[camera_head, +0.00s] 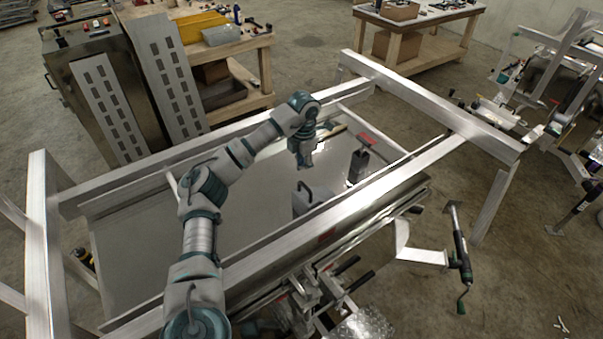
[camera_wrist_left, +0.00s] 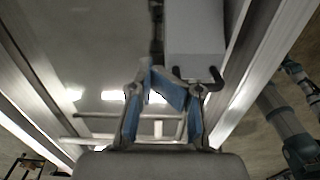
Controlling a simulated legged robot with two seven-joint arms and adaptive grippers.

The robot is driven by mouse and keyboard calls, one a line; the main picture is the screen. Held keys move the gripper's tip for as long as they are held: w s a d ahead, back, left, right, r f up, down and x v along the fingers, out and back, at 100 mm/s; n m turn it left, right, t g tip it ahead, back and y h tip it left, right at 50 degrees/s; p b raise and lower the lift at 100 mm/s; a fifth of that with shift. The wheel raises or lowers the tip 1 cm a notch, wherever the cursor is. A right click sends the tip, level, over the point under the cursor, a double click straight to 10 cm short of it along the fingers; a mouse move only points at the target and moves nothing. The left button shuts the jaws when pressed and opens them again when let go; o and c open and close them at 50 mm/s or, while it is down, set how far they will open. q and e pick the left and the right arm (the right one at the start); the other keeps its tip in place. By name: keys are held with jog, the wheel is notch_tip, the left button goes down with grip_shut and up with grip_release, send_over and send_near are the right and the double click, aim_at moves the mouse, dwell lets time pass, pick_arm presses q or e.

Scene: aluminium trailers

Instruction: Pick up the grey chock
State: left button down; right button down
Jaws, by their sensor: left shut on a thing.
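A grey box-like block with black hooked handles, which I take as the grey chock (camera_head: 314,198), stands inside the trailer frame close to the near rail. In the left wrist view the chock (camera_wrist_left: 195,30) is at the top, its black hooks towards my fingers. My left gripper (camera_head: 304,164) points down just beyond the chock. The gripper is shut on the chock, though the exact contact is unclear. My right gripper is not in view.
The aluminium trailer frame's near rail (camera_head: 330,222) runs beside the chock. A dark post with a red top (camera_head: 358,163) stands to the right of my gripper. The shiny trailer floor (camera_head: 135,235) is open to the left. A workbench (camera_head: 225,45) stands behind.

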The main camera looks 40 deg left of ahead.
pick_arm(q)
jog(key=shift+d+r, duration=0.15)
jog(key=shift+d, duration=0.1)
jog(key=c, duration=1)
grip_release()
jog(key=shift+w, duration=0.15)
jog(key=o, duration=0.6)
jog(key=shift+a, duration=0.5)
jog(key=shift+a+f, duration=0.2)
jog(key=shift+a, duration=0.05)
